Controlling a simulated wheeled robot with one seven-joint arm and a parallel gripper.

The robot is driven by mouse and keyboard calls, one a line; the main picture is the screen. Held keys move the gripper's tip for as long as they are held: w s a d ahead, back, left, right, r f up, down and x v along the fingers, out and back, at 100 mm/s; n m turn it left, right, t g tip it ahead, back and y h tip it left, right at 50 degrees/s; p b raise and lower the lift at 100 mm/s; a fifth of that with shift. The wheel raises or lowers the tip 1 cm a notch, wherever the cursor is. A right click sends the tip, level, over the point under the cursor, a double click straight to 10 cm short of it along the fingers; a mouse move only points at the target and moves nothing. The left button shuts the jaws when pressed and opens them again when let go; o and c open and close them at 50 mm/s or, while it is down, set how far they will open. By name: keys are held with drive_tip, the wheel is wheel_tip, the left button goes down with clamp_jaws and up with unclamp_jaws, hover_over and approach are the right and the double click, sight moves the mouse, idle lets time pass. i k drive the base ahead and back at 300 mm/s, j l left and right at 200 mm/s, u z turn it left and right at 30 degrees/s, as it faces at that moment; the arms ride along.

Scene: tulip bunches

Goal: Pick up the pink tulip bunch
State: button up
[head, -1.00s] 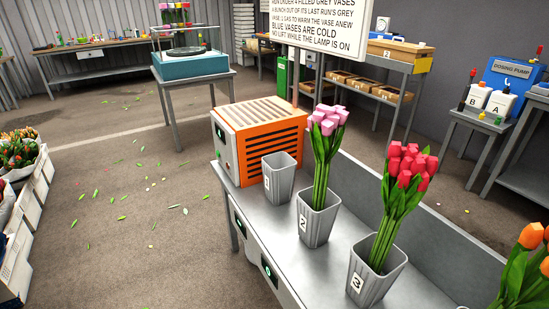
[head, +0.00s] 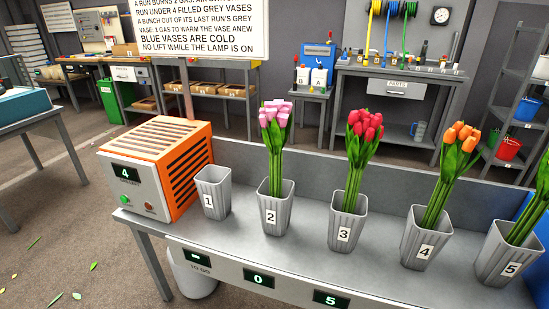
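The pink tulip bunch (head: 276,116) has pale pink blooms on long green stems. It stands upright in grey vase 2 (head: 269,208) on the metal bench (head: 225,232). The red tulip bunch (head: 363,127) stands in grey vase 3 (head: 342,226) to its right. Grey vase 1 (head: 208,185), to its left, shows no flowers. My gripper is not in the head view.
An orange heater-like box (head: 163,160) with a display reading 4 stands left of vase 1. Orange tulips (head: 460,140) fill vase 4 (head: 417,245); vase 5 (head: 497,258) holds stems. A sign (head: 205,28) hangs behind. A raised back panel edges the bench.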

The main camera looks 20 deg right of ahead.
sight(276, 119)
drive_tip(key=i+u, duration=0.35)
drive_tip(key=i+l+u, duration=0.15)
drive_tip(key=u, duration=0.2)
drive_tip(key=i+l+u, duration=0.2)
drive_tip(key=i+u, duration=0.15)
